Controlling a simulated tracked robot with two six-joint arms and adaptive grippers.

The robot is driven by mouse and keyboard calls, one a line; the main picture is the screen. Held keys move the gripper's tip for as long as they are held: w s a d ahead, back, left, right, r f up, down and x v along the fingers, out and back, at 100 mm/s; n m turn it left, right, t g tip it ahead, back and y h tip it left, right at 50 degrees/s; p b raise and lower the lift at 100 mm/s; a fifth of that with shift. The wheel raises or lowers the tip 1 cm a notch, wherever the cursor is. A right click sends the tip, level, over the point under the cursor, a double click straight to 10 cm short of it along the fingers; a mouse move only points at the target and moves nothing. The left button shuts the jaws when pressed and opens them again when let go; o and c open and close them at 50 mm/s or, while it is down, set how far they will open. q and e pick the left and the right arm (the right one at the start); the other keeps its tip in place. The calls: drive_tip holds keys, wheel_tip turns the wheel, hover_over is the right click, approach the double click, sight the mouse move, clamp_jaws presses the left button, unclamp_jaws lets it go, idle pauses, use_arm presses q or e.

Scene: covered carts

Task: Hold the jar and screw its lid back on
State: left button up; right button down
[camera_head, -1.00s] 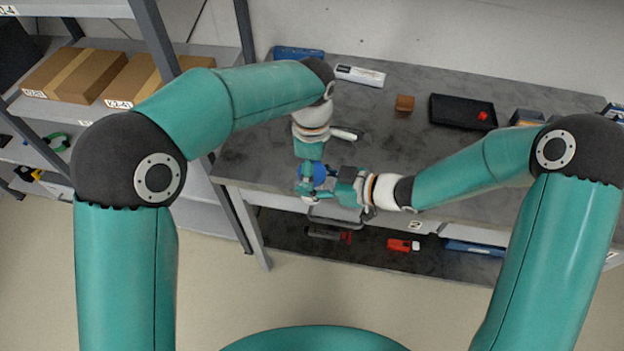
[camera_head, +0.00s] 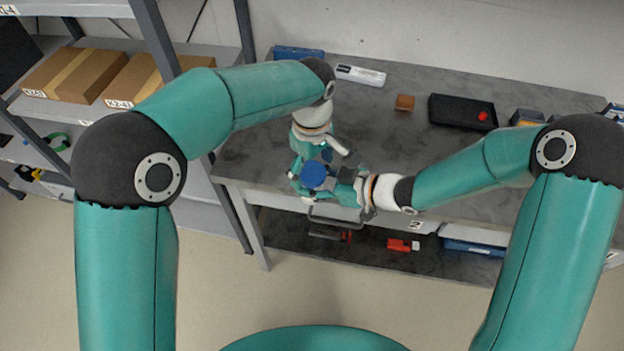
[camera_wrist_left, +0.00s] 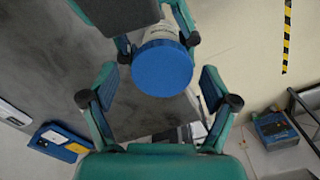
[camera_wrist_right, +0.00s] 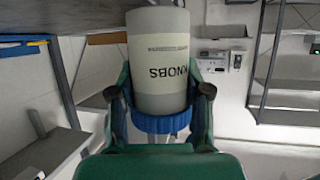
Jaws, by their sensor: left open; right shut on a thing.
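The jar (camera_wrist_right: 158,60) is a pale cylinder with a "KNOBS" label, which reads upside down in the right wrist view. My right gripper (camera_wrist_right: 161,98) is shut on the jar, one finger on each side. The blue lid (camera_wrist_left: 162,68) sits over the jar's mouth; whether its thread is engaged cannot be told. The lid also shows in the head view (camera_head: 313,175) and as a blue band in the right wrist view (camera_wrist_right: 160,123). My left gripper (camera_wrist_left: 157,86) is open, its fingers spread either side of the lid and apart from it.
The jar is held at the front edge of the grey worktop (camera_head: 375,150). Behind are a brown block (camera_head: 404,102), a black tray (camera_head: 463,112) and a white box (camera_head: 360,75). Shelves with cardboard boxes (camera_head: 75,75) stand left. A lower shelf holds red tools (camera_head: 402,245).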

use_arm(q)
drive_tip(key=shift+r, duration=2.25)
drive_tip(key=shift+c, duration=0.5)
wheel_tip(320, 180, up, 4)
drive_tip(key=shift+f+n, duration=0.2)
drive_tip(key=shift+n, duration=0.8)
drive_tip(key=shift+f, duration=0.1)
drive_tip(key=shift+f, duration=4)
